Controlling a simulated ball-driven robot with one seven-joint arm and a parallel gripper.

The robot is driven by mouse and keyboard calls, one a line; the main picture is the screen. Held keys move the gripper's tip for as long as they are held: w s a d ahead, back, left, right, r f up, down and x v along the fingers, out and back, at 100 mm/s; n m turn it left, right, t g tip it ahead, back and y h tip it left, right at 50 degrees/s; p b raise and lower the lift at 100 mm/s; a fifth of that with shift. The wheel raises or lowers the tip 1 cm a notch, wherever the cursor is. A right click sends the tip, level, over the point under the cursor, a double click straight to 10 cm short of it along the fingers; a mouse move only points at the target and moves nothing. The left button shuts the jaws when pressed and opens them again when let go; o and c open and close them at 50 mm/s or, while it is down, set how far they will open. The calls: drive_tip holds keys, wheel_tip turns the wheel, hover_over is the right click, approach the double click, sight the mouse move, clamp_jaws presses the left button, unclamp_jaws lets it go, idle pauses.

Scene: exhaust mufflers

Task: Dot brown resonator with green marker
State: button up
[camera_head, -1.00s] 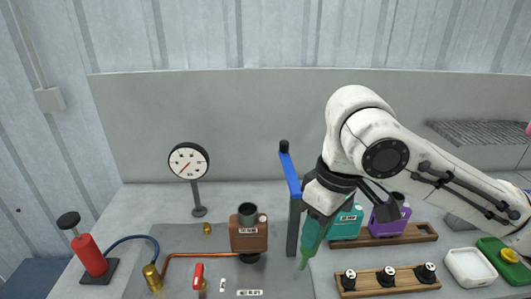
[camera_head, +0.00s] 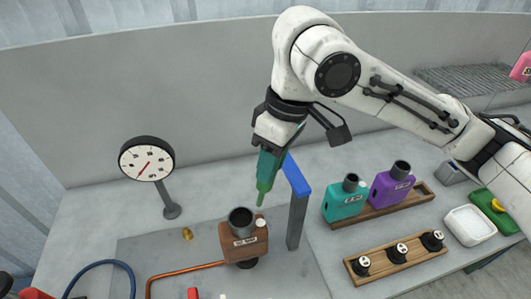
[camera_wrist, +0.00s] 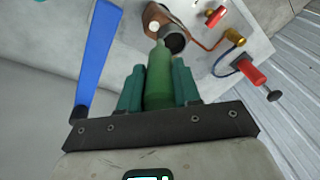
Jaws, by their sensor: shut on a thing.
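The brown resonator (camera_head: 243,240) stands on the grey plate, with a dark round opening on top, a white label on its front and a pale round spot on its upper right. It also shows in the wrist view (camera_wrist: 156,17), partly hidden behind the marker. My gripper (camera_head: 268,165) is shut on the green marker (camera_head: 264,185), which points down. The marker's tip is above and slightly right of the resonator, apart from it in the head view. In the wrist view the marker (camera_wrist: 159,80) sits between the two teal fingers, its tip towards the resonator.
A gauge (camera_head: 147,160) stands at the left, and a copper pipe (camera_head: 185,273) runs to the resonator. Teal (camera_head: 345,199) and purple (camera_head: 391,187) resonators sit on a wooden tray at the right.

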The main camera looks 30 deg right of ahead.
sight(271, 187)
drive_tip(key=shift+f+b, duration=2.6)
drive_tip(key=shift+f, duration=0.9)
drive_tip(key=shift+r, duration=0.1)
idle(0.3)
wheel_tip(271, 187, up, 7)
drive_tip(key=p, duration=0.6)
drive_tip(key=shift+p, duration=0.35)
idle(0.3)
